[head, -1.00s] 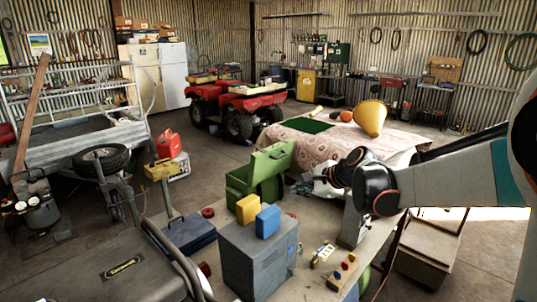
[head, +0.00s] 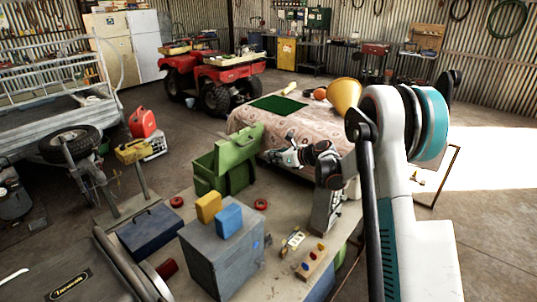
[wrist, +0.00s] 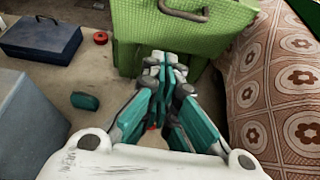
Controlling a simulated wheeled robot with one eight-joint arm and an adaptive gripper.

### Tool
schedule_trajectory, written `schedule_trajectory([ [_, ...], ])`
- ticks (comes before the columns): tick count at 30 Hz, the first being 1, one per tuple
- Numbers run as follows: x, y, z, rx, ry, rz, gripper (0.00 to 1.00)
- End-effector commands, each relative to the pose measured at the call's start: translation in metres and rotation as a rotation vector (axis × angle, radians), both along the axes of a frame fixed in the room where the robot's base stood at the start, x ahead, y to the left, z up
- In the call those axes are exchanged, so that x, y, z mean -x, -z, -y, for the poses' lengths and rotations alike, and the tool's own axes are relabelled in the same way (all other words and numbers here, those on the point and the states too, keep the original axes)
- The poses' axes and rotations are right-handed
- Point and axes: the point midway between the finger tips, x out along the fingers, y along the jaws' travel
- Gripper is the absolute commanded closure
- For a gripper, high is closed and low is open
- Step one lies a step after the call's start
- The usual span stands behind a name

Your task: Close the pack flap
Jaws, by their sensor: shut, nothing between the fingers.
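The green pack (head: 209,178) stands on the bench in the head view. Its green flap (head: 240,148) is raised, standing up at the pack's right side. In the wrist view a textured green panel with a grey handle, likely the flap (wrist: 225,22), fills the top middle. My gripper (head: 275,156) is just right of the flap in the head view. In the wrist view my gripper (wrist: 165,62) is shut and empty, its fingertips right at the panel's lower part. I cannot tell whether they touch it.
A grey metal box (head: 215,262) carrying a yellow block (head: 208,207) and a blue block (head: 229,219) stands in front of the pack. A blue toolbox (head: 153,234) lies left. A patterned cloth (head: 247,118) covers the surface behind.

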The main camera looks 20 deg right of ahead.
Motion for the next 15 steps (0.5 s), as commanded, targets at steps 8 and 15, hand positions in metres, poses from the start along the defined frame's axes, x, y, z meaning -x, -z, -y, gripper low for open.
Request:
schedule_trajectory([
  [8, -0.042, 0.023, -0.031, 0.002, -0.002, 0.001, 1.0],
  [15, -0.072, 0.024, -0.052, 0.002, -0.002, 0.001, 1.0],
])
